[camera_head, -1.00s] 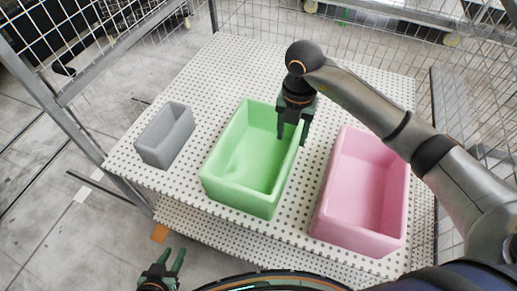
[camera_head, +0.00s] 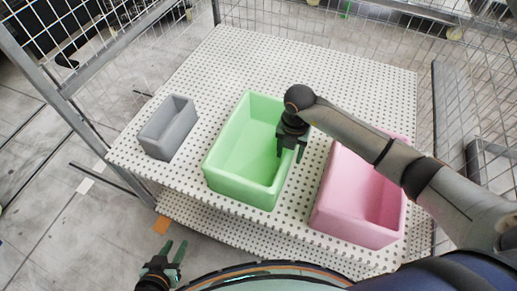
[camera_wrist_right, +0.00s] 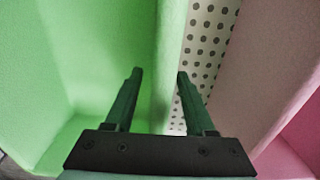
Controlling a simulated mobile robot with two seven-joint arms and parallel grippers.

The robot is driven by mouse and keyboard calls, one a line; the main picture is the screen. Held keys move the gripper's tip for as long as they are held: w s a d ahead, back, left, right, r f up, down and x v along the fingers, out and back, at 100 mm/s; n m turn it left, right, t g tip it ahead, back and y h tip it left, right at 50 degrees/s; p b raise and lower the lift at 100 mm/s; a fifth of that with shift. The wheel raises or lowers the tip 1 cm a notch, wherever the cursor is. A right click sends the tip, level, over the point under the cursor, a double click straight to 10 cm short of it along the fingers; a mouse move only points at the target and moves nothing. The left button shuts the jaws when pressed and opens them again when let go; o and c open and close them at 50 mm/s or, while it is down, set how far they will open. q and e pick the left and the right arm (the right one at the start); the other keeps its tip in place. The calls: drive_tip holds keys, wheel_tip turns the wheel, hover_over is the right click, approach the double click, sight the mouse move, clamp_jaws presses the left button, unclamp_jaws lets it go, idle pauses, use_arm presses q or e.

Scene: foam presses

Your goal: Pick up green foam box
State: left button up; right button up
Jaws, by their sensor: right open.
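The green foam box (camera_head: 240,187) is an open-topped box in the middle of the perforated white table, and it also shows in the right wrist view (camera_wrist_right: 60,70). My right gripper (camera_head: 290,153) is open at the box's right wall. In the right wrist view its two fingers (camera_wrist_right: 158,75) point to either side of that wall, one over the inside and one over the gap beside the pink box. Whether they touch the wall I cannot tell. My left gripper (camera_head: 172,252) is open and empty at the bottom left, away from the table.
A pink foam box (camera_head: 350,218) stands to the right of the green one, with a narrow gap between. A small grey box (camera_head: 165,145) stands to the left. The perforated table (camera_head: 300,70) is clear at the back. Wire mesh panels enclose the far and right sides.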

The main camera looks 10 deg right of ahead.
clamp_jaws()
idle(0.3)
idle(0.3)
